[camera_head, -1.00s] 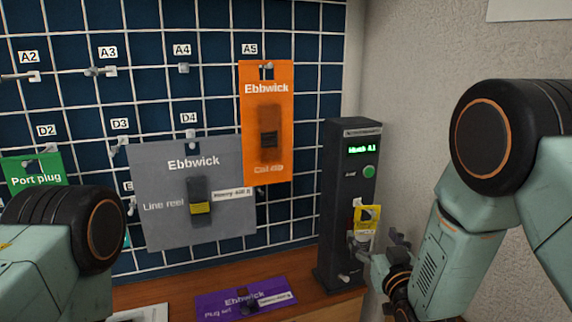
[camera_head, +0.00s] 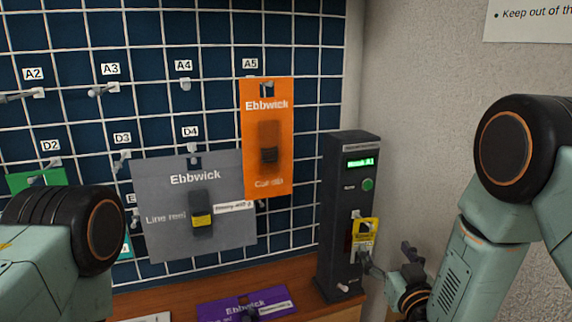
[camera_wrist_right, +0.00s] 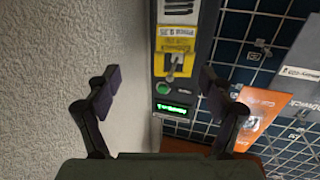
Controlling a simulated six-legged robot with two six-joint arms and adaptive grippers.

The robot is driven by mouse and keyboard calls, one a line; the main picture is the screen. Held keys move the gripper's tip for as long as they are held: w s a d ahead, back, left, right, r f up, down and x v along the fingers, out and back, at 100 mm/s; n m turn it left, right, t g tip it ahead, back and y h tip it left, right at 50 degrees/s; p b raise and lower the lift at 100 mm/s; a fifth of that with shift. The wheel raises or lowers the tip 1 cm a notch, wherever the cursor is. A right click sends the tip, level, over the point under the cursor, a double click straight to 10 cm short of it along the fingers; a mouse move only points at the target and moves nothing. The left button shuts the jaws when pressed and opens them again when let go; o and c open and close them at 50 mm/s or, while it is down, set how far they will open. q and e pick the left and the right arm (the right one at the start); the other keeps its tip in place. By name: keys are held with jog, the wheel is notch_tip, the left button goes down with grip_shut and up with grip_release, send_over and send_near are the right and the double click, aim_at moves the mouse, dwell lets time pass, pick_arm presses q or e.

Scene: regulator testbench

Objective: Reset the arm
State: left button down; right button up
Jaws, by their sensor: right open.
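My right gripper (camera_head: 385,256) is low at the right in the head view, just right of a dark upright device. In the right wrist view the gripper (camera_wrist_right: 160,88) is open, with nothing between its two dark fingers. My right arm (camera_head: 465,245) bends down from the right edge. Part of my left arm (camera_head: 70,235) shows at the lower left; its gripper is out of view.
The dark device (camera_head: 345,200) has a green lit display, a green button and a yellow tag (camera_head: 364,238). A grid wall holds a grey pack (camera_head: 175,225) and an orange pack (camera_head: 265,185). A purple pack (camera_head: 225,312) lies below. A plain wall (camera_head: 430,110) stands right.

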pick_arm(q)
jog(key=shift+s+a+r, duration=0.2)
jog(key=shift+a, duration=0.15)
pick_arm(e)
jog(key=shift+s+d+f+m+h, duration=0.1)
jog(key=shift+s+d+m+h, duration=0.1)
jog(key=shift+s+d+h, duration=0.25)
jog(key=shift+s+d+f+m+h, duration=0.15)
jog(key=shift+s+d+m, duration=0.1)
jog(key=shift+s, duration=0.4)
pick_arm(q)
jog(key=shift+d, duration=0.15)
pick_arm(e)
jog(key=shift+d, duration=0.2)
